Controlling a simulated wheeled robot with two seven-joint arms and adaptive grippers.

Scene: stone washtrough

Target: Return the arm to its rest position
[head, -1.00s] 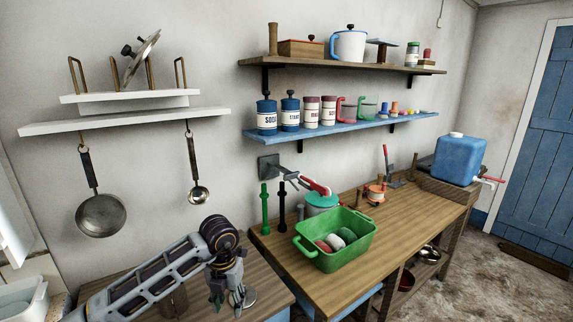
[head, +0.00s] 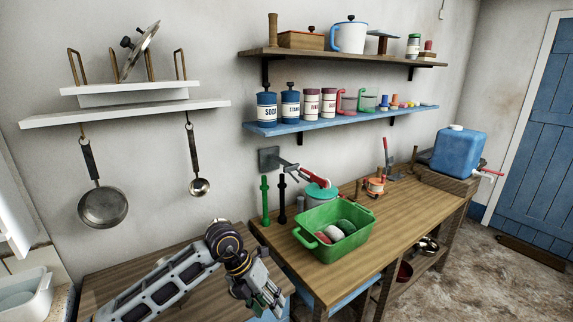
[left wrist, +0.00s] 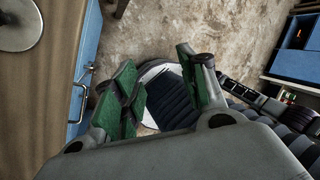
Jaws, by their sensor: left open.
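My left gripper (head: 264,298) is low in the head view, at the right end of the near wooden counter (head: 130,270). In the left wrist view, its green-padded fingers (left wrist: 165,88) stand apart with nothing between them. They point down past the counter's blue front (left wrist: 87,65), over the floor. My left arm reaches in from the bottom left and covers part of the counter.
A green basin (head: 345,250) with several items stands on the workbench (head: 405,205) right of the gripper. A metal handle (left wrist: 84,92) projects from the blue front. A round metal disc (left wrist: 18,22) lies on the counter. Concrete floor (left wrist: 160,25) is open below.

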